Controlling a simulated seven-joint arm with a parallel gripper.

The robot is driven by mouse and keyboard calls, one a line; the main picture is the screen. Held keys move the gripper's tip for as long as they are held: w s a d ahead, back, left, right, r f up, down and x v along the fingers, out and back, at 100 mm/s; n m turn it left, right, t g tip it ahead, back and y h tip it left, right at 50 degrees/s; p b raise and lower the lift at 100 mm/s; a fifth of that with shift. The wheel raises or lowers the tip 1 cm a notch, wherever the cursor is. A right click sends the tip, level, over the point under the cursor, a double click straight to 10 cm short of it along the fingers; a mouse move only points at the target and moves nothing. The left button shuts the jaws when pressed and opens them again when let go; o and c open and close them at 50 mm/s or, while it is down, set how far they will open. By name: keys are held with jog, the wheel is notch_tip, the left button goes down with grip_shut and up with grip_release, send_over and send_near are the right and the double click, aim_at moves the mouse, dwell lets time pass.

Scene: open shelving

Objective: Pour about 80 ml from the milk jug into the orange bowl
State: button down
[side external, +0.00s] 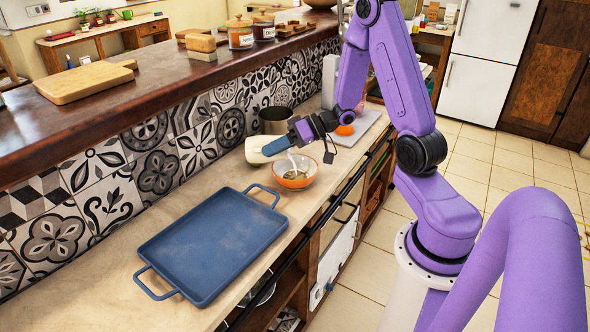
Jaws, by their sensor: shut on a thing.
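My gripper (277,146), with blue fingers, is shut on the cream-white milk jug (255,152). The jug is tipped well over, just above and left of the bowl, and is partly hidden by the fingers. A thin white stream (292,161) runs down from beside the fingers into the orange bowl (296,184). The bowl stands upright on the counter, orange outside with a pale band. Its inside looks greyish, with some white where the stream lands; the milk level is too small to tell.
A blue tray (205,240) with two handles lies on the counter in front of the bowl. The tiled wall (160,150) bounds the counter.

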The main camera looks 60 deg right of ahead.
aim_at(259, 151)
jog(key=shift+s+d+f+t+y+p, duration=0.2)
jog(key=shift+s+f+t+y+p, duration=0.1)
jog(key=shift+t+p, duration=0.15)
dwell(0.6)
jog(key=shift+w+a+r+g+h, duration=0.4)
jog(key=shift+w+r+g+h, duration=0.25)
jog(key=shift+r+g, duration=0.1)
jog(key=shift+w+a+f+g+h, duration=0.25)
jog(key=shift+w+a+g, duration=0.1)
jog(key=shift+w, duration=0.2)
jog(key=shift+w+a+f+g+h, duration=0.1)
jog(key=shift+w+a+f+g, duration=0.15)
jog(key=shift+w, duration=0.25)
jog(key=shift+f+m+g, duration=0.2)
jog(key=shift+m+g, duration=0.1)
jog(key=shift+g, duration=0.1)
jog(key=shift+w+a+h, duration=0.1)
jog(key=shift+h, duration=0.2)
jog(key=shift+w+f+g, duration=0.1)
jog(key=shift+f+g, duration=0.05)
jog(key=shift+g, duration=0.15)
jog(key=shift+w+a+r+g+h, duration=0.4)
jog(key=shift+g+h, duration=0.3)
jog(key=shift+g, duration=0.2)
jog(key=shift+w+m+g, duration=0.15)
jog(key=shift+m+g, duration=0.15)
jog(key=shift+g, duration=0.1)
